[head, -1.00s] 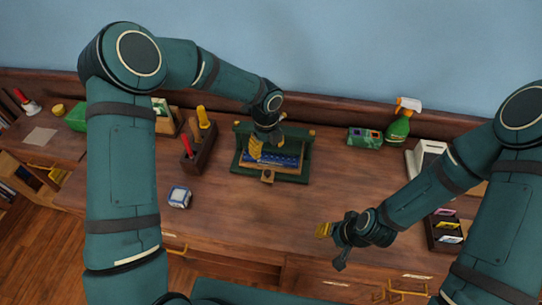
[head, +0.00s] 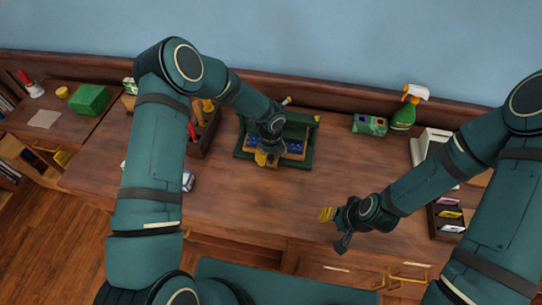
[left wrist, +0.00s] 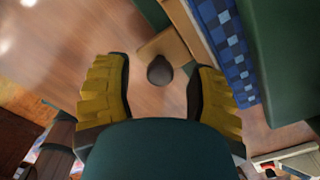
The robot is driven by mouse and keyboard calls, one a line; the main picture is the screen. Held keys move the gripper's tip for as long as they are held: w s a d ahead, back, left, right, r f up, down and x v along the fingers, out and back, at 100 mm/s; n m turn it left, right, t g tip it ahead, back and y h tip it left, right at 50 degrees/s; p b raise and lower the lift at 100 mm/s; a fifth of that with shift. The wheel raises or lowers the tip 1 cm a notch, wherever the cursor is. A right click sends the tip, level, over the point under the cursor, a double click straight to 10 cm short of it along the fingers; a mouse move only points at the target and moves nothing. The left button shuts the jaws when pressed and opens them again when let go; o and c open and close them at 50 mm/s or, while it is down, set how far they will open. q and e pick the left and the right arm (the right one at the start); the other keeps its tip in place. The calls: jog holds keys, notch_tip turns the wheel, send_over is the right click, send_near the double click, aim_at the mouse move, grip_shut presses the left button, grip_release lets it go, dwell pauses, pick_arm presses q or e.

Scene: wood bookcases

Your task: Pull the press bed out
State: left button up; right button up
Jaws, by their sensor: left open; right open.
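The green press (head: 303,157) stands on the desk near the wall. Its wooden bed (left wrist: 186,28) carries a blue checked cloth (head: 292,146). In the left wrist view a wooden tab (left wrist: 150,47) with a dark round knob (left wrist: 160,70) sticks out from the bed's front edge. My left gripper (head: 266,158) is over the front of the press; in the left wrist view its open yellow fingers (left wrist: 160,68) stand on either side of the knob, with gaps visible. In the head view it hides the knob. My right gripper (head: 334,228) is open and empty above the desk's front.
A tool holder (head: 207,130) stands left of the press, partly behind my left arm. A green box (head: 369,125) and a spray bottle (head: 403,115) stand to the right. A card tray (head: 446,218) is at the far right. The desk in front of the press is clear.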

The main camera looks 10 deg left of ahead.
pick_arm(q)
jog(key=shift+f, duration=0.25)
grip_shut()
jog(key=shift+s, duration=0.1)
pick_arm(e)
jog(key=shift+s, duration=0.1)
